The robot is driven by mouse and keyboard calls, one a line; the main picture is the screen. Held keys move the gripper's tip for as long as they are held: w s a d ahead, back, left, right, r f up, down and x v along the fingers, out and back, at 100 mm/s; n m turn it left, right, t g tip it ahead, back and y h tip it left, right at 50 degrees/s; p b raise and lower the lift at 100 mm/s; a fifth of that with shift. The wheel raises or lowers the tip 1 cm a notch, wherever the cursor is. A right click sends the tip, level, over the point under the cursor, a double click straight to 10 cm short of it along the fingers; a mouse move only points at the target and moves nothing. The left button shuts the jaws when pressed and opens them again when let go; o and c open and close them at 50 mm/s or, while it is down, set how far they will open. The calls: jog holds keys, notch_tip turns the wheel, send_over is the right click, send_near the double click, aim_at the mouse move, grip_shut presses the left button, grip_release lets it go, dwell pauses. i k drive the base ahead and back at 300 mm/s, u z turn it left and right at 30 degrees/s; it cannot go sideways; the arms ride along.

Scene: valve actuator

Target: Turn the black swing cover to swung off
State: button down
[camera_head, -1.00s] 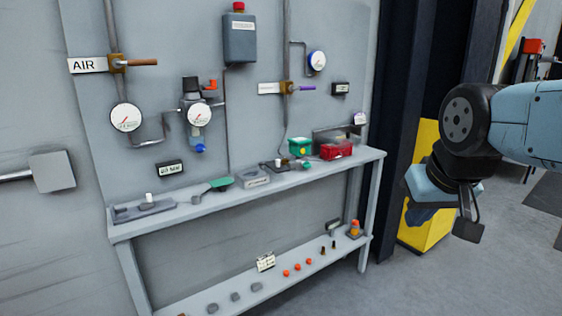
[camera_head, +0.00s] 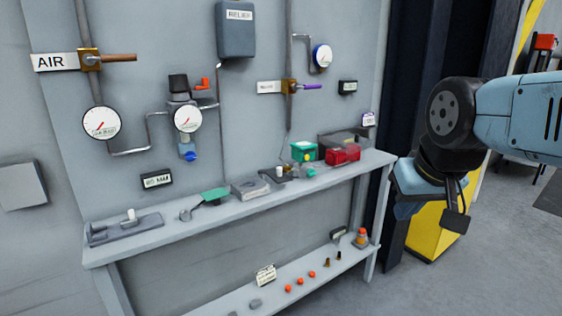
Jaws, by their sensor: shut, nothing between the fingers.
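I cannot tell for sure which part is the black swing cover. A black cap (camera_head: 178,84) tops the regulator on the wall panel, above a round white gauge (camera_head: 187,118); no hinge shows on it. My gripper (camera_head: 406,208) hangs at the right of the head view, pointing down, beyond the right end of the bench. It is shut and empty, apart from the panel and the bench. Its fingertips are small and dark here.
The bench (camera_head: 235,215) carries a green box (camera_head: 304,151), a red box (camera_head: 343,156) and small parts. Its lower shelf holds orange pieces. Pipes, an AIR valve (camera_head: 91,60) and a RELIEF box (camera_head: 236,30) are on the panel. A yellow block (camera_head: 437,232) stands behind my gripper.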

aim_at(276, 174)
jog(key=i, duration=1)
jog(key=z, duration=0.05)
